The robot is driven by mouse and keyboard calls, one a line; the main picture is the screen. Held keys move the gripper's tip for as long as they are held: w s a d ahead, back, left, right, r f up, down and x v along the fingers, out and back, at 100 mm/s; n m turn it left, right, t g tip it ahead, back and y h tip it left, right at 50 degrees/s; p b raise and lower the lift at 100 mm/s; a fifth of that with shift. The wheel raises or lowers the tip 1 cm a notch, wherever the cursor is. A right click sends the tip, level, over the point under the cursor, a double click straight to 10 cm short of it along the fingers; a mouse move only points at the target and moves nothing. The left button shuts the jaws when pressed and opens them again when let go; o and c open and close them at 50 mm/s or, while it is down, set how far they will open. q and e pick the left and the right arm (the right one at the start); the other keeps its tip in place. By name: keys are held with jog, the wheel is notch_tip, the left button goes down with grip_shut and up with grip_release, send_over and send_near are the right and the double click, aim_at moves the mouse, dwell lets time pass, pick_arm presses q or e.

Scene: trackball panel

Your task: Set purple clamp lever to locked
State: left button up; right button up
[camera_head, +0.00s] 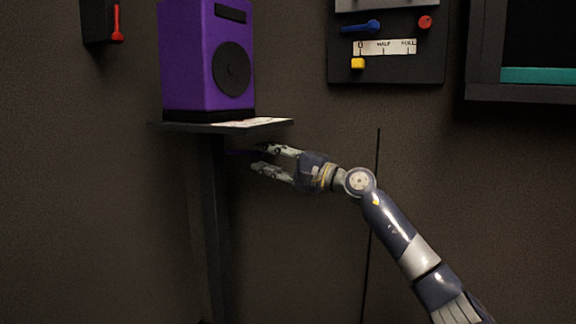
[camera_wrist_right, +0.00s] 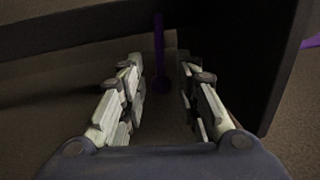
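The purple clamp lever (camera_wrist_right: 159,50) shows in the right wrist view as a thin purple rod with a darker rounded end, below the dark shelf. In the head view it is a faint dark purple bar (camera_head: 238,152) under the shelf, left of my right gripper. My right gripper (camera_head: 262,159) is open, its fingers pointing left under the shelf. In the wrist view the lever lines up with the gap between the fingers (camera_wrist_right: 160,75); I see no clear contact. The lever's mount and any lock marking cannot be made out. My left gripper is not in view.
The shelf (camera_head: 222,128) carries a purple box with a round dark disc (camera_head: 205,60), just above my right gripper. A wall panel (camera_head: 385,70) with blue, red and yellow controls is at upper right. A red-handled switch (camera_head: 117,37) is at upper left. The wall below is mostly bare.

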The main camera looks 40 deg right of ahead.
jog(key=v, duration=0.6)
jog(key=shift+s, duration=0.35)
dwell(0.3)
jog(key=shift+f, duration=0.1)
